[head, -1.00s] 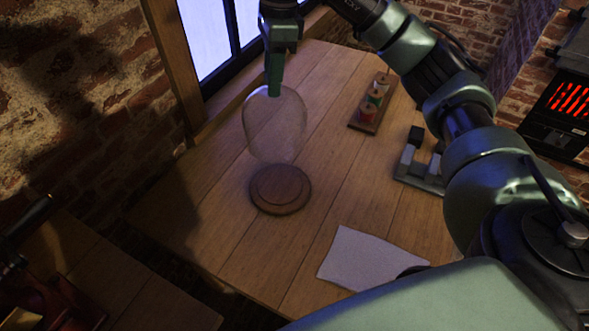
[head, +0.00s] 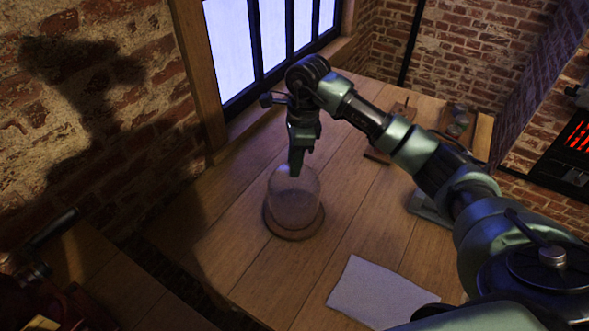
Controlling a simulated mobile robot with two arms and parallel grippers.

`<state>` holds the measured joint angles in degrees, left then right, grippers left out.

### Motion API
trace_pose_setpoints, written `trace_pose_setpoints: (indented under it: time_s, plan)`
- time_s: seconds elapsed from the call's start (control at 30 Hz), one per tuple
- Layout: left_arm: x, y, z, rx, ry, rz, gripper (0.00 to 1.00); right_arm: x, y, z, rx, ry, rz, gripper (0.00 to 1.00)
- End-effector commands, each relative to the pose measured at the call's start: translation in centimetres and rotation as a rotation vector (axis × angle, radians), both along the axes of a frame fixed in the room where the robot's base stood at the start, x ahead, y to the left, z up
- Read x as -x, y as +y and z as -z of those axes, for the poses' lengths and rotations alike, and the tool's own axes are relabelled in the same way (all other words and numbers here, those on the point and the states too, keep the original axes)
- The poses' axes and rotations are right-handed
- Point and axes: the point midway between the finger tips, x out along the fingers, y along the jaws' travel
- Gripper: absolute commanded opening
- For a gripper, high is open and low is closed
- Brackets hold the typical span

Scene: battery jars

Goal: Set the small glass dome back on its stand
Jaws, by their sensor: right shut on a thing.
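The small glass dome (head: 294,200) is upright and clear, and it appears to be resting on or just over the round wooden stand (head: 292,235). Its lower rim lies within the stand's outline; whether it touches I cannot tell. My right gripper (head: 296,170) comes down from above and is shut on the top of the dome. My left gripper is not in view.
A white cloth or paper (head: 378,292) lies on the wooden table (head: 235,215) in front and right of the stand. My right arm partly hides a dark rack at the right and other items at the back. A window and brick walls border the table.

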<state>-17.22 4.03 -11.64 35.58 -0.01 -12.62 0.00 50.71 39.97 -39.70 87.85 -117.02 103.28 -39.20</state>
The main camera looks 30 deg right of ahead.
Motion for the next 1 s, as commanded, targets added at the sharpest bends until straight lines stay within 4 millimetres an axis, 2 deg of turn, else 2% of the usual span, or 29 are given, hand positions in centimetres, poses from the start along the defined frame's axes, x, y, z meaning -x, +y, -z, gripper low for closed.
trace_pose_setpoints:
  time_s: [0.23,0.6,0.63,0.7,1.0]
  plan:
    - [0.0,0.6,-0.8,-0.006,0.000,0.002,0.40,0.1,0.1,3.3,-0.001,0.003,0.000,0.00]
    - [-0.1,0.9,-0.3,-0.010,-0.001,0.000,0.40,0.0,0.0,4.0,-0.001,0.000,-0.001,0.00]
    - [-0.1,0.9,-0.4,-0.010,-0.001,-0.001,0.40,0.0,0.0,3.8,0.000,0.001,0.000,0.36]
    - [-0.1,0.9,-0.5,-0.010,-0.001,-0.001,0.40,0.0,0.0,3.8,0.000,0.001,0.000,0.50]
    - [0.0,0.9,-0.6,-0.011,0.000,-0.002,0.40,0.0,0.0,3.7,-0.001,0.002,-0.001,0.50]
